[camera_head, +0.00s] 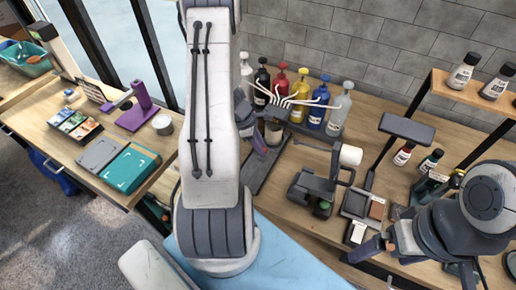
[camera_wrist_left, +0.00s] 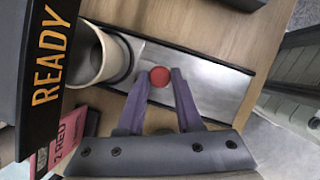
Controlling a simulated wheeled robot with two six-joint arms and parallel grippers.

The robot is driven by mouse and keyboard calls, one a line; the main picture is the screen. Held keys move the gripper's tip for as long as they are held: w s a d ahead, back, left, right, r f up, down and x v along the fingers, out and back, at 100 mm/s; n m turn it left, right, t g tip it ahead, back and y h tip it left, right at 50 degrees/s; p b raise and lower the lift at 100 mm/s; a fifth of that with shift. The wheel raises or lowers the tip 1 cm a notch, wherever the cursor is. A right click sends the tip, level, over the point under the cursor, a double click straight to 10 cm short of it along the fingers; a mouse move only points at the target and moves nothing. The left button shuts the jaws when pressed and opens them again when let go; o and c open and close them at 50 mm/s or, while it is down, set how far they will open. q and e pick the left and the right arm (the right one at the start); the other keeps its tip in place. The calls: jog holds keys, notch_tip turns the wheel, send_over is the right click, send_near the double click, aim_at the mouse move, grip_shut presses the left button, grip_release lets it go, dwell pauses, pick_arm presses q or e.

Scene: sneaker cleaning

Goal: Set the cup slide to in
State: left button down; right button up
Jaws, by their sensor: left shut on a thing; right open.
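The cup slide shows in the left wrist view as a long metal track (camera_wrist_left: 215,92) with a dark rim and a round red knob (camera_wrist_left: 160,76). My left gripper (camera_wrist_left: 160,82) is shut on the knob, with a purple finger on either side. A pale cup (camera_wrist_left: 88,58) stands at the track's left end, beside the dark panel lettered READY (camera_wrist_left: 48,60). In the head view the track (camera_head: 261,172) runs from the bottle rack toward the table's front, with the cup (camera_head: 273,134) at its rack end. My left arm hides part of it. My right gripper (camera_head: 374,246) is open and empty at lower right.
Several coloured pump bottles (camera_head: 302,92) stand in a row behind the slide. A dark device with a white roll (camera_head: 350,155) and small trays (camera_head: 357,203) stand to the right. A pink card (camera_wrist_left: 72,135) lies near the cup. A shelf holds bottles at far right.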

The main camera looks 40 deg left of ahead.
pick_arm(q)
jog(key=shift+w+a+r, duration=0.1)
jog(key=shift+w+a, duration=0.1)
jog(key=shift+w, duration=0.35)
jog(key=shift+w+a, duration=0.15)
jog(key=shift+w, duration=0.35)
jog(key=c, duration=0.6)
grip_release()
jog(key=shift+w, duration=0.1)
jog(key=v, duration=1)
jog(key=shift+r, duration=0.2)
